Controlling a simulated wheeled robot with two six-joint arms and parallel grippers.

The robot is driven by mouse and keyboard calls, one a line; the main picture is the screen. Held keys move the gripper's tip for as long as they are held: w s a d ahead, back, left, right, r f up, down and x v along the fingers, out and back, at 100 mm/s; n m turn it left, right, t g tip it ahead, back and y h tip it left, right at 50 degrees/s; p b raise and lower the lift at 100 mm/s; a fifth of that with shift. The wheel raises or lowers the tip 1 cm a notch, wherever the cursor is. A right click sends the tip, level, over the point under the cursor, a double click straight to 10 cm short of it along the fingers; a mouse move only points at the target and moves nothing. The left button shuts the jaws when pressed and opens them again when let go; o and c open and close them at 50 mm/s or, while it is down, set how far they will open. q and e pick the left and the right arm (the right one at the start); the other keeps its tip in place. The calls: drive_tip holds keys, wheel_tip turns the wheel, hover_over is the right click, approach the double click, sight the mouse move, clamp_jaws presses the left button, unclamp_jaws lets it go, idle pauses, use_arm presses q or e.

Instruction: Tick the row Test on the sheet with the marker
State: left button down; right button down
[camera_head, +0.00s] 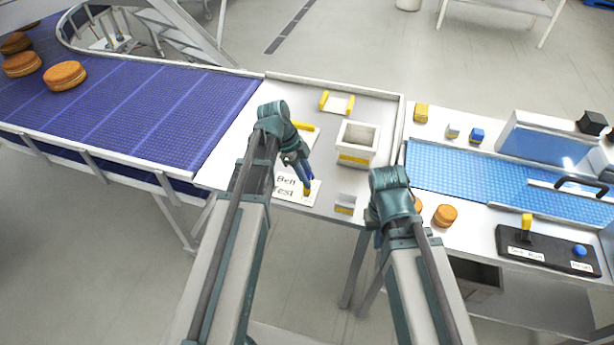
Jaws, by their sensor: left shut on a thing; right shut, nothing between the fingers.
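The white sheet (284,199) lies on the grey table, with the printed rows Belt and Test showing near its lower end. My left arm covers much of the sheet, so any boxes or marks beside the rows cannot be made out. The marker points down over the sheet's right side, close to the word Test. Whether its tip touches the paper cannot be told. My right gripper (379,238) is shut and empty, mostly hidden behind its own wrist, right of the table.
A white open bin (357,138) and a small grey and yellow box (345,203) stand right of the sheet. A yellow-ended holder (337,102) lies behind. A purple belt (150,110) carries filled rounds at left; a blue belt (470,175) runs at right.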

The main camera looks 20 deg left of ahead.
use_arm(q)
drive_tip(key=shift+f+b, duration=0.55)
idle(1.5)
drive_tip(key=shift+r, duration=0.1)
wheel_tip(320, 180, up, 7)
drive_tip(key=p, duration=0.7)
idle(0.3)
idle(0.4)
